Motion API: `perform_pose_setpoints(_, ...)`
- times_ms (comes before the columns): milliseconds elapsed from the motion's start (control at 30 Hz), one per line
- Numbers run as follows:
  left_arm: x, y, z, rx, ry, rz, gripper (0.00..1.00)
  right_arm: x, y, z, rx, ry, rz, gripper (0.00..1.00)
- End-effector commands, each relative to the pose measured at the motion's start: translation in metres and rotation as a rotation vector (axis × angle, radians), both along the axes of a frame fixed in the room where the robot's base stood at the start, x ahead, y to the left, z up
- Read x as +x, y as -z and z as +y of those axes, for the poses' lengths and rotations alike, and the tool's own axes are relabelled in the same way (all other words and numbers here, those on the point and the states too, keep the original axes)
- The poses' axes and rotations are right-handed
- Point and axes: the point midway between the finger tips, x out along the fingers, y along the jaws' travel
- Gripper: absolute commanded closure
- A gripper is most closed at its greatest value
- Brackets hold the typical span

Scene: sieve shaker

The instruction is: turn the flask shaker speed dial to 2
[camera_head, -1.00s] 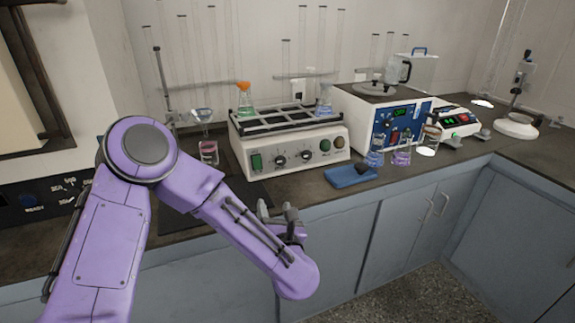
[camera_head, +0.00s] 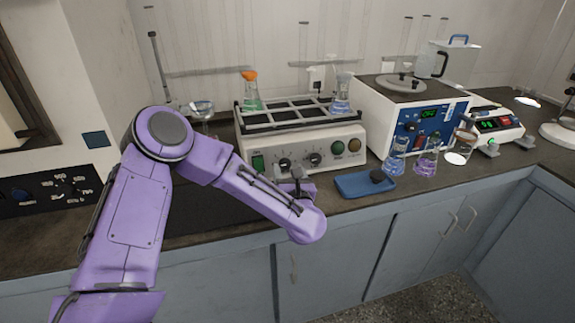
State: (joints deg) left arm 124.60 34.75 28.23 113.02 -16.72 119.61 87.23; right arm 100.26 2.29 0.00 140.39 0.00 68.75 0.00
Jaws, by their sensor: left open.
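The flask shaker (camera_head: 345,133) is a white box on the counter, with a dark rack on top. Its front panel has a green switch (camera_head: 258,163), a left dark dial (camera_head: 284,165), a right dark dial (camera_head: 315,159) and two round buttons at the right. The dial markings are too small to read. My left gripper (camera_head: 297,176) is open, just in front of and below the two dials. It looks empty, and I cannot tell whether it touches the panel. My right gripper is not in view.
An orange-capped flask (camera_head: 250,91) and a blue-liquid flask (camera_head: 341,94) stand in the rack. A blue tray (camera_head: 363,185) lies right of my gripper. Several glass vessels stand before a blue-panelled device (camera_head: 418,121). The counter's front edge runs below my gripper.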

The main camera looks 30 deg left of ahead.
Motion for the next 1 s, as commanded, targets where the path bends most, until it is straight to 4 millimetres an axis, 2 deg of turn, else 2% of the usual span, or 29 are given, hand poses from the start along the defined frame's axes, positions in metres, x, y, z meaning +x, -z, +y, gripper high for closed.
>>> perform_pose_setpoints(167, 0.012, 0.000, 0.014, 0.000, -0.002, 0.000, 0.40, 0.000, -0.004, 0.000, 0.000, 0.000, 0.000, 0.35)
perform_pose_setpoints(400, 0.013, 0.000, 0.016, 0.001, -0.003, 0.000, 0.40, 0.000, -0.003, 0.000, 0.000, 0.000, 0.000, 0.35)
perform_pose_setpoints(433, 0.013, 0.000, 0.016, 0.000, -0.003, 0.000, 0.43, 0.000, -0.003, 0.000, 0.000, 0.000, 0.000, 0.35)
perform_pose_setpoints(600, 0.013, 0.000, 0.015, 0.001, -0.002, 0.001, 0.95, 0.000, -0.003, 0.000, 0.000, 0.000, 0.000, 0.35)
perform_pose_setpoints(1000, 0.012, -0.001, 0.015, 0.038, 0.021, 0.044, 0.95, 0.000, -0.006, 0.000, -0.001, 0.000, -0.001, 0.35)
